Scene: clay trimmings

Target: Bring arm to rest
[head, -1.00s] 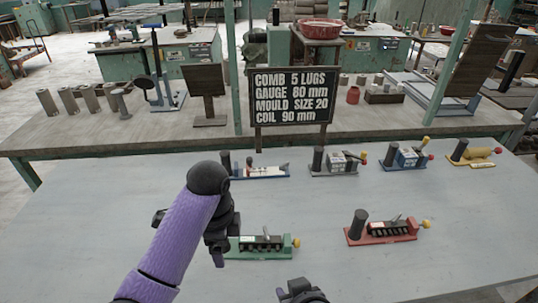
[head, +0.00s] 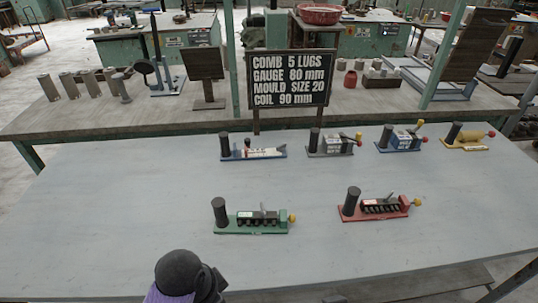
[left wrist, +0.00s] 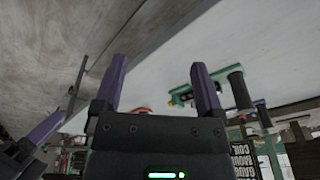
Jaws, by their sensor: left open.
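My left arm shows only as a black joint and a bit of purple sleeve at the bottom edge of the head view. My left gripper (left wrist: 160,82) shows in the left wrist view, its two purple fingers wide apart with nothing between them. Beyond the fingers lie the grey tabletop (left wrist: 165,65) and the green fixture (left wrist: 182,97), apart from them as far as I can tell. A purple and dark part at the left edge of that view looks like my right gripper (left wrist: 38,130); its jaws are unclear.
The green fixture (head: 250,221) and red fixture (head: 376,209) stand on the near table. Behind them are blue-and-white (head: 254,153), grey (head: 331,149), blue (head: 399,143) and yellow (head: 465,143) fixtures. A black sign (head: 289,79) stands behind. The table's left and front areas are clear.

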